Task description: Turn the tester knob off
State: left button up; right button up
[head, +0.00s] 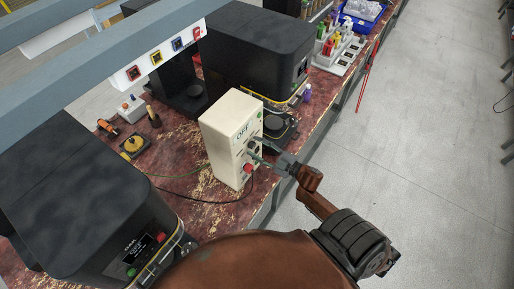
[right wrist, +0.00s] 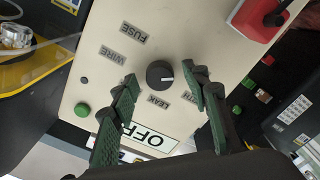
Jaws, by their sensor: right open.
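The tester is a cream box (head: 222,132) standing on the bench in the head view. Its front fills much of the right wrist view, upside down, with FUSE, WIRE and LEAK labels, one partly hidden label, and a plate reading OFF (right wrist: 148,138). The round black knob (right wrist: 160,74) sits among the labels; its pale mark is toward the right, but its exact setting is hard to tell. My right gripper (head: 267,156) is open at the tester's front, its green-padded fingers on either side of the knob; contact cannot be told. My left gripper is out of view.
A red part (right wrist: 258,18) and a green button (right wrist: 82,110) are on the tester panel. Dark machines stand left (head: 75,195) and behind (head: 258,48) on the mottled bench (head: 190,150). Cables lie beside the tester.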

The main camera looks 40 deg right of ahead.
jog(key=v, duration=1.2)
jog(key=shift+f, duration=0.1)
